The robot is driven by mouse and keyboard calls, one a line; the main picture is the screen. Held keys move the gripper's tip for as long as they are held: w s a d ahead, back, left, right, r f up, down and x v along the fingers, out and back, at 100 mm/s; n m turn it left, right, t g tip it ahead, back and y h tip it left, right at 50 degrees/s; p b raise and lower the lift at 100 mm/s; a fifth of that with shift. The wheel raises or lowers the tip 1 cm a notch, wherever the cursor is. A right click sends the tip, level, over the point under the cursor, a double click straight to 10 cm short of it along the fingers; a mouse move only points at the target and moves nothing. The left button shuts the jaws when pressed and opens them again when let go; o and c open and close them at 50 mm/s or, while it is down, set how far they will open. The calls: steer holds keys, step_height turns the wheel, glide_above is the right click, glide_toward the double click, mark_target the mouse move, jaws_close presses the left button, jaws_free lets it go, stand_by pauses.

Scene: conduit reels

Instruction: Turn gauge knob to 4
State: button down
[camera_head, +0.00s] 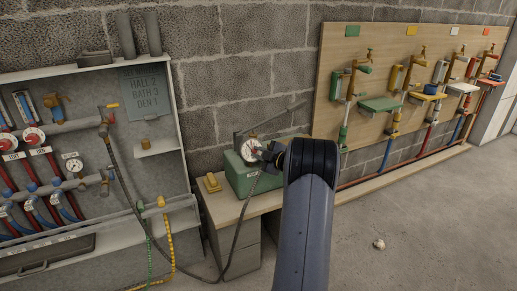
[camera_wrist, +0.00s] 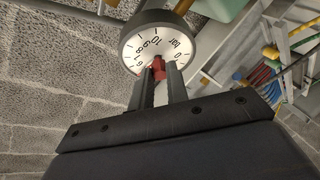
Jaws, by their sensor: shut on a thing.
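A round gauge with a white dial (camera_head: 248,147) is mounted on a green box (camera_head: 240,176) on the wooden bench. A red knob (camera_wrist: 159,68) is at the dial's centre. My gripper (camera_wrist: 160,76) is shut on the red knob, one dark finger on each side. My gripper (camera_head: 266,153) is at the right side of the dial in the head view. The fingers hide the lower dial, so the knob's reading cannot be told.
A grey hose (camera_head: 235,235) hangs in front of the bench (camera_head: 220,206). A yellow block (camera_head: 211,183) sits on the bench, left of the green box. A cabinet with pipes and gauges (camera_head: 75,164) stands left, and a wooden board with taps (camera_head: 340,75) is on the right wall.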

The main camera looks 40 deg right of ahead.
steer(key=n+p, duration=0.1)
steer(key=n+g+p, duration=0.1)
steer(key=n, duration=0.1)
steer(key=n+y+p, duration=0.1)
steer(key=shift+r+g, duration=0.25)
steer(key=shift+g, duration=0.05)
steer(key=shift+n+g+p, duration=0.4)
steer(key=shift+n+p, duration=0.2)
steer(key=shift+n, duration=0.4)
steer(key=shift+f, duration=0.1)
steer(key=c, duration=1.4)
jaws_free()
steer(key=p+v, duration=0.2)
steer(key=v, duration=0.8)
steer(key=shift+s+d+r, duration=0.15)
steer(key=shift+s+r, duration=0.05)
steer(key=shift+s, duration=0.1)
